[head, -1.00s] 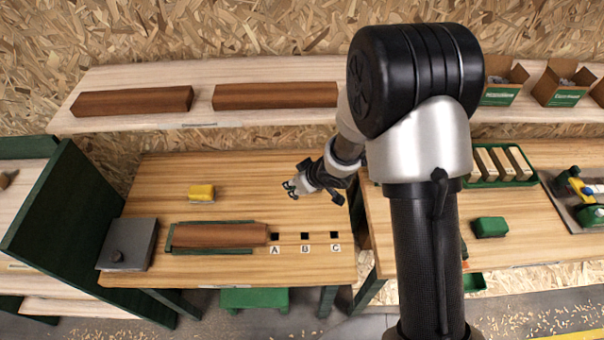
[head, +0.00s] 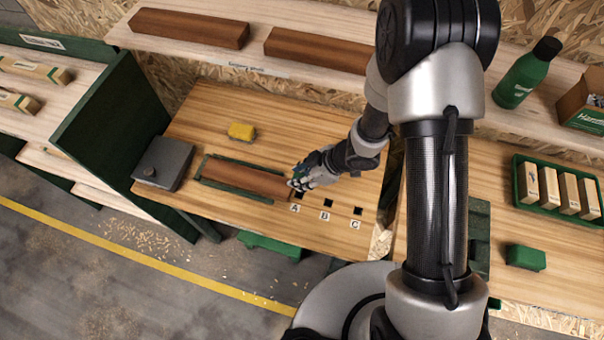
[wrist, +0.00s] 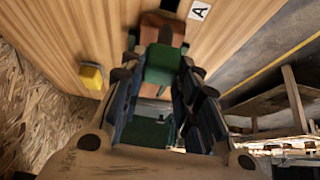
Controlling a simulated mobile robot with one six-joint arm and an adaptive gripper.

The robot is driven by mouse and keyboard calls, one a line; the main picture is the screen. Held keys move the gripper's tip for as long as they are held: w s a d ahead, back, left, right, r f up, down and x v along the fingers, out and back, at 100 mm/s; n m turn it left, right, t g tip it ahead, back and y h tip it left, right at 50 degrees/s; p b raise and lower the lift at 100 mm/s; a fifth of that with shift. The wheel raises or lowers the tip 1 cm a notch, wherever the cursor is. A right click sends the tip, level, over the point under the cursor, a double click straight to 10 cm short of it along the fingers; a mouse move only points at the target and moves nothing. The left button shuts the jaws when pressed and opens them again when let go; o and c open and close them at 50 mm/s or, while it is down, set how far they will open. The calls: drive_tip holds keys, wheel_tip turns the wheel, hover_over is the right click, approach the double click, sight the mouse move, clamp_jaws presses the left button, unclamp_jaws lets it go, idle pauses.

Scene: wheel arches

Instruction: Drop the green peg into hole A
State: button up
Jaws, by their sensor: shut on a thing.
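My gripper (head: 295,184) is over the bench beside hole A (head: 299,195), near the right end of the brown wooden block. In the wrist view its fingers are shut on the green peg (wrist: 160,63). The peg is mostly hidden by my gripper in the head view. Label A (head: 295,208) lies in front of its hole; it also shows in the wrist view (wrist: 199,10). The gap between the peg's lower end and the hole cannot be judged.
Holes B (head: 328,202) and C (head: 358,210) lie to the right of A. The brown block (head: 245,180) sits between green rails to the left.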

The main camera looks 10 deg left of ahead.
wheel_tip(320, 180, down, 7)
drive_tip(key=b, duration=0.6)
idle(0.4)
drive_tip(key=o, duration=1.2)
drive_tip(key=shift+c, duration=0.2)
drive_tip(key=shift+d+r, duration=0.1)
drive_tip(key=v, duration=1.1)
drive_tip(key=shift+d+r, duration=0.2)
drive_tip(key=shift+r, duration=0.15)
